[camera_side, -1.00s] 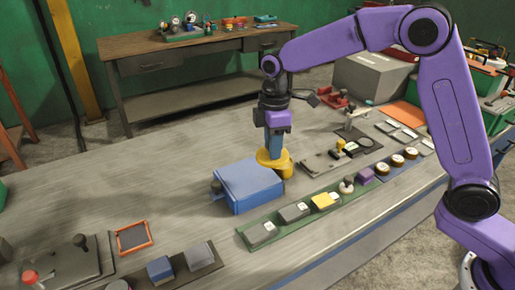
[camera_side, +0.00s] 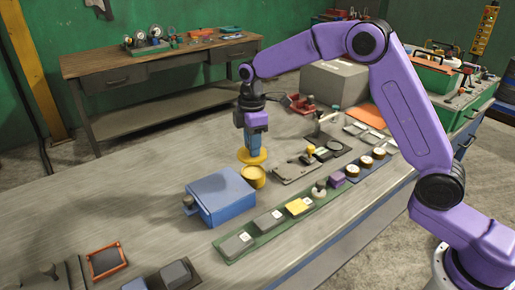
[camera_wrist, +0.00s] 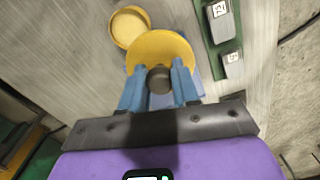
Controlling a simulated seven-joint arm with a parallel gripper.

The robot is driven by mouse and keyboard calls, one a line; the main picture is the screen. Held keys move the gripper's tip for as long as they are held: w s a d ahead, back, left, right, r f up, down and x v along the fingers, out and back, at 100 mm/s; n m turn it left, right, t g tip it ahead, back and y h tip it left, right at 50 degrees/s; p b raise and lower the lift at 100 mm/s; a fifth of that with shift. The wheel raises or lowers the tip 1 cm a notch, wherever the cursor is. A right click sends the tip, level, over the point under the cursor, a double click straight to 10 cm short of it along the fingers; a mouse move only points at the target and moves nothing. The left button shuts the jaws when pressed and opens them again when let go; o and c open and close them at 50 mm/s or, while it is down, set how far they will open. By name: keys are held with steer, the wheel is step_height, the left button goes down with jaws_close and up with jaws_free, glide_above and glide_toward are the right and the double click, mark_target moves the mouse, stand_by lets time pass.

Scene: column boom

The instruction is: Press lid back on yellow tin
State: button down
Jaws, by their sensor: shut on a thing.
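The yellow tin (camera_side: 254,179) stands open on the bench beside the blue box. In the wrist view I see its open top (camera_wrist: 128,27) and pale inside. My gripper (camera_side: 253,148) is shut on the dark knob of the yellow lid (camera_side: 251,158). In the wrist view the knob sits between the blue fingers (camera_wrist: 158,72), and the lid's disc (camera_wrist: 162,48) spreads beyond them. The lid hangs above the tin, roughly level. In the wrist view it overlaps the tin's edge but lies off to one side, leaving most of the opening visible.
The blue box (camera_side: 222,197) stands close to the tin at front left. A green strip (camera_side: 232,245) with several small blocks runs along the front right. A dark plate with fittings (camera_side: 300,167) lies to the right. Bare bench is left of the box.

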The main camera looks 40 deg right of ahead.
steer(key=shift+w+d+f, duration=0.6)
steer(key=shift+w+f, duration=0.15)
steer(key=shift+f, duration=0.85)
steer(key=shift+w+d+f, duration=0.55)
steer(key=shift+w+f, duration=0.25)
steer(key=shift+f, duration=0.8)
steer(key=shift+w+d+f, duration=0.6)
steer(key=shift+w+f, duration=0.15)
steer(key=shift+f, duration=0.85)
steer(key=shift+f, duration=0.2)
steer(key=shift+c, duration=1.4)
jaws_free()
steer(key=shift+r, duration=0.15)
step_height(320, 180, up, 7)
